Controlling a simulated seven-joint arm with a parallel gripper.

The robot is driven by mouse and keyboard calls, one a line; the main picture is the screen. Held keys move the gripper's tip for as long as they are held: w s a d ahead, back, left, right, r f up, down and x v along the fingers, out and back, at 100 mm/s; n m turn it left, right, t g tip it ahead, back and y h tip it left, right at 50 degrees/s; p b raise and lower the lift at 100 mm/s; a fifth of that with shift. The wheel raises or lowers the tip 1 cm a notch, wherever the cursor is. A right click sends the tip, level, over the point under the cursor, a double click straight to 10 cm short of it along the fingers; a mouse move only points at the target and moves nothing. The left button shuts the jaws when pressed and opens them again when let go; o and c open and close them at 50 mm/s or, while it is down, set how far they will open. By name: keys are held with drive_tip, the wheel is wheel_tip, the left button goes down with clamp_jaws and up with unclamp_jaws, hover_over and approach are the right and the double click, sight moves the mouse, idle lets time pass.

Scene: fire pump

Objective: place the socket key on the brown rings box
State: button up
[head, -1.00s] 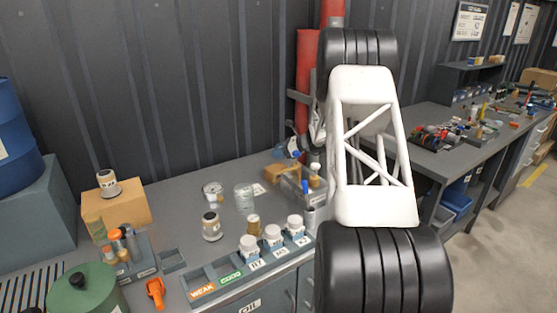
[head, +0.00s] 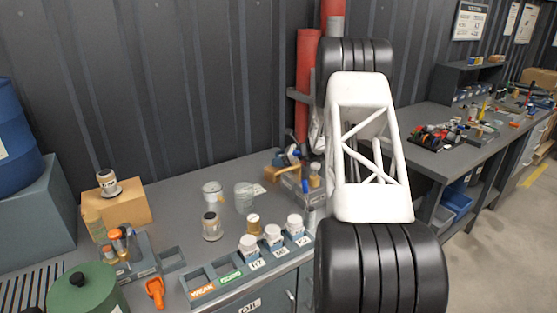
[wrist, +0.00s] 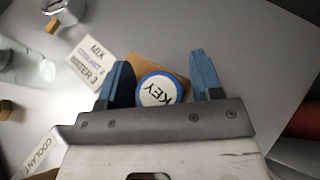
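The socket key shows in the wrist view as a round white disc marked KEY with a blue rim (wrist: 158,90). It lies between the two blue fingers of my gripper (wrist: 163,75). A strip of brown shows between the disc and the right finger, so the fingers look open around it. The brown box (wrist: 172,64) is directly behind the disc; the disc's lower edge is hidden by the gripper body. In the head view the brown box (head: 279,171) is at the bench's back right, beside my gripper, which is partly hidden by my arm.
A label card (wrist: 92,62) lies left of the fingers in the wrist view. In the head view, white-capped jars stand in a grey rack (head: 228,277), and clear jars (head: 244,197) stand behind. A cardboard box (head: 130,210) is at left; red pipes (head: 306,80) rise behind.

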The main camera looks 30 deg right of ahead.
drive_tip(key=shift+r, duration=0.15)
drive_tip(key=v, duration=1.2)
idle(0.3)
drive_tip(key=shift+r, duration=0.1)
idle(0.7)
